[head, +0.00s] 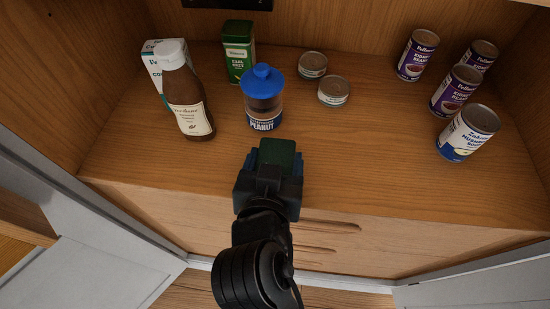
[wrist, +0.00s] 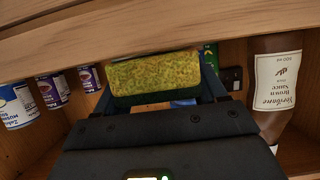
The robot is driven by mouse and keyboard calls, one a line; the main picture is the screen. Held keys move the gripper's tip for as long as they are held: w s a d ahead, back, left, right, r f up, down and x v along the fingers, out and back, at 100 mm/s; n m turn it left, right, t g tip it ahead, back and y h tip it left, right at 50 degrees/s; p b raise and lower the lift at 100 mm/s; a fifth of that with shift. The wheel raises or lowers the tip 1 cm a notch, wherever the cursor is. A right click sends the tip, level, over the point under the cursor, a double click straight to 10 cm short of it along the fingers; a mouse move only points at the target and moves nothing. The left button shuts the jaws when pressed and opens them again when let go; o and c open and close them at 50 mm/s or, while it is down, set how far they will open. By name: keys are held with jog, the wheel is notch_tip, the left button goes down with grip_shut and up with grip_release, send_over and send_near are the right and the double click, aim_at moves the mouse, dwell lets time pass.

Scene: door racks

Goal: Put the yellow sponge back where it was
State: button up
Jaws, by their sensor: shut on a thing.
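The yellow sponge (wrist: 155,73) is held between the fingers of my gripper (head: 274,163). The wrist view shows its rough yellow face. In the head view its dark green side (head: 278,151) faces up. My gripper is shut on it at the front edge of the wooden shelf (head: 350,150), in front of the peanut jar with the blue lid (head: 263,98). I cannot tell how high the sponge is above the shelf. No mark of its earlier place shows.
A brown sauce bottle (head: 187,100), a white box (head: 152,62) and a green tea tin (head: 239,50) stand at left. Two low tins (head: 333,91) lie behind right of the jar. Several cans (head: 467,133) stand at right. The middle right shelf is clear.

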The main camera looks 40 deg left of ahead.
jog(key=shift+f, duration=0.1)
jog(key=shift+f, duration=0.1)
jog(key=o, duration=1)
jog(key=shift+r, duration=0.3)
jog(key=shift+s+d, duration=0.2)
jog(key=shift+s, duration=0.1)
jog(key=b+v, duration=0.1)
jog(key=v, duration=1)
jog(key=shift+b, duration=0.3)
